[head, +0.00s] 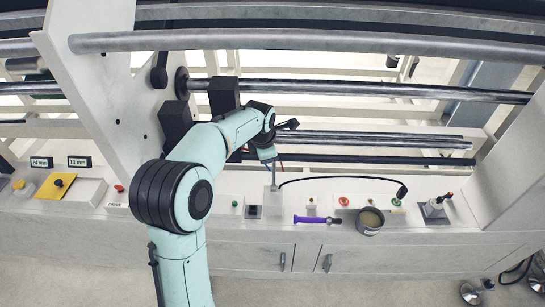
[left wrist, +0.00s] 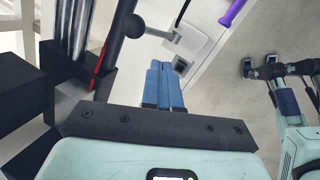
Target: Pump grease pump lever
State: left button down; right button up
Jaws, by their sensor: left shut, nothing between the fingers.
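The grease pump lever shows in the left wrist view as a grey rod with a black ball knob (left wrist: 132,26). It reaches left from a pump post on a pale base plate. In the head view a thin grey post (head: 273,177) stands on the bench just below my left gripper (head: 266,155). The knob is not clear there, since my arm and gripper cover that area. My left gripper's blue fingers (left wrist: 165,66) are together and empty. In the wrist view their tips lie just below the lever rod, apart from the knob. My right gripper is not in view.
A black hose (head: 340,178) curves right along the bench. Metal rollers (head: 400,91) cross above. Dark blocks (left wrist: 20,85) stand close left of my gripper.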

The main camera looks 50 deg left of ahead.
pick_arm(q)
jog(key=s+d+r, duration=0.3)
jog(key=r, duration=0.4)
jog(key=shift+s+r, duration=0.35)
jog(key=shift+s, duration=0.05)
